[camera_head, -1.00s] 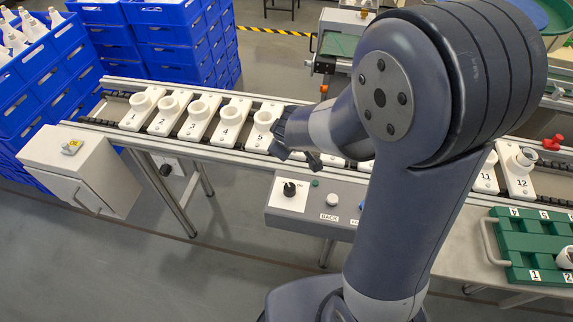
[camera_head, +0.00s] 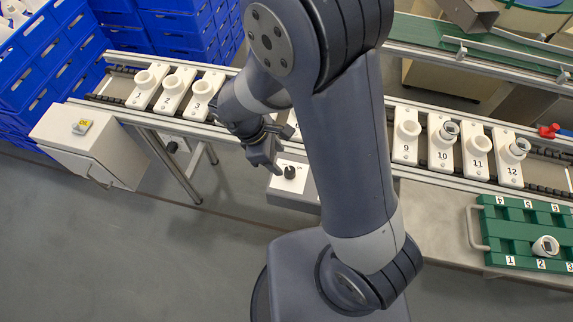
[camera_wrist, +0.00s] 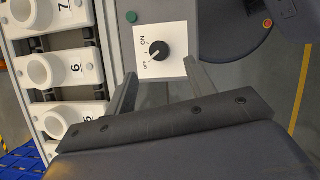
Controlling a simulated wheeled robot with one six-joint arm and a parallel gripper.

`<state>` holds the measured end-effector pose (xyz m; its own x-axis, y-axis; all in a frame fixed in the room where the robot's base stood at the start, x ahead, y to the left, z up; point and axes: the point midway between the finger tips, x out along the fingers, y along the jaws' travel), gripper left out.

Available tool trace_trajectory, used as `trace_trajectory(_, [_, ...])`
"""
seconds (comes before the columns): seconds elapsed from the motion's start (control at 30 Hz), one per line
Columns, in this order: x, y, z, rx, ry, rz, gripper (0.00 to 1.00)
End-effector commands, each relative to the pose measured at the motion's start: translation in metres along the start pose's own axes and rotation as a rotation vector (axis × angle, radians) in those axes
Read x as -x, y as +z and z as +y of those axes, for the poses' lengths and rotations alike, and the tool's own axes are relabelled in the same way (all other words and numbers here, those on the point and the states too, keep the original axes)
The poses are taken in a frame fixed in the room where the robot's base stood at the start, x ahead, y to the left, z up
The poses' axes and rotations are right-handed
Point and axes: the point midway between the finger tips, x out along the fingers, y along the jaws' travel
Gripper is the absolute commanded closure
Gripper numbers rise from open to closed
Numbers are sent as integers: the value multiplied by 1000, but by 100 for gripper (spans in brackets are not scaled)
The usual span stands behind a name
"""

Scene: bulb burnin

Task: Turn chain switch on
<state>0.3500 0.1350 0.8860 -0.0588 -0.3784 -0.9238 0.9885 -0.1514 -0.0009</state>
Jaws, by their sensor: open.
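The chain switch (camera_wrist: 160,50) is a black rotary knob on a white plate (camera_wrist: 178,36) marked ON and OFF. In the wrist view the knob's pale mark appears to point toward OFF. The switch also shows in the head view (camera_head: 290,172), beside my gripper (camera_head: 268,158). In the wrist view my gripper (camera_wrist: 160,70) is open and empty, with its two fingers apart on either side of the plate's lower part. The knob lies ahead between the finger lines; I see no contact with it.
A conveyor with numbered white holders (camera_head: 408,132) runs behind the control panel. A green tray (camera_head: 492,215) is at right, a grey cabinet (camera_head: 75,148) at left. Blue crates (camera_head: 50,60) stand behind. A green button (camera_wrist: 131,17) is near the switch.

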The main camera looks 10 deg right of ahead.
Motion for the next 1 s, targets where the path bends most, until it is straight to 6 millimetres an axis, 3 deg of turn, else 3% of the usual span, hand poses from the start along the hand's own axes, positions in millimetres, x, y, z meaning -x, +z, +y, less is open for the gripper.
trace_trajectory(0.2, [-42,1,-1,0,-2,-2,48])
trace_trajectory(0.4, [-62,0,0,-2,2,1,48])
trace_trajectory(0.77, [-66,0,0,-2,3,2,48])
trace_trajectory(1.0, [-66,0,0,-2,3,2,67])
